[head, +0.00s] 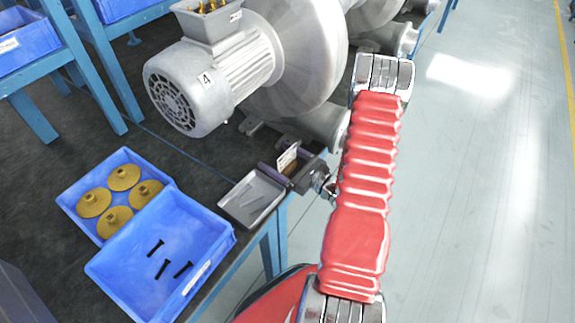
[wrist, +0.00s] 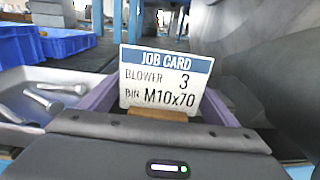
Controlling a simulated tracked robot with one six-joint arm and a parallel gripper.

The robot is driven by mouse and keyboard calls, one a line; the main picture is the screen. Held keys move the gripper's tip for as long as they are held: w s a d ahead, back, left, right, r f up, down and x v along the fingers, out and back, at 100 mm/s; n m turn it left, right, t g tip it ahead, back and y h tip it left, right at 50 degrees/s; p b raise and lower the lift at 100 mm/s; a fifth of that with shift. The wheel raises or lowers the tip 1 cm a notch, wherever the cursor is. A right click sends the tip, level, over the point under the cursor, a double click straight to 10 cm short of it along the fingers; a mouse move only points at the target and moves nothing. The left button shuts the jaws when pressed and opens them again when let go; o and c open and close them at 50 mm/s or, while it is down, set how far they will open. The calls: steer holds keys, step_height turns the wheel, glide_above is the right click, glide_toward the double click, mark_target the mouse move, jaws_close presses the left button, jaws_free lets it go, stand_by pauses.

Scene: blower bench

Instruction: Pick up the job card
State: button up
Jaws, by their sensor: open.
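The job card (wrist: 165,80) is white with a blue header and stands upright in the wrist view. It reads "JOB CARD, BLOWER 3, BIN M10x70". Its foot is at a small wooden block (wrist: 160,114). In the head view the card (head: 287,158) is small, near the bench's front edge. My gripper (head: 284,167) is open around it. In the wrist view one purple finger shows on each side of the card, with the card between them. I cannot tell whether either finger touches it.
A grey metal tray (head: 235,213) with bolts lies just left of my gripper. A blue bin (head: 120,272) with black bolts and another with yellow discs (head: 76,191) stand further left. A blower motor marked 4 (head: 205,88) stands behind. Open floor lies to the right.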

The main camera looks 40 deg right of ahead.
steer(key=shift+w, duration=0.25)
steer(key=shift+c, duration=0.4)
steer(key=c, duration=0.7)
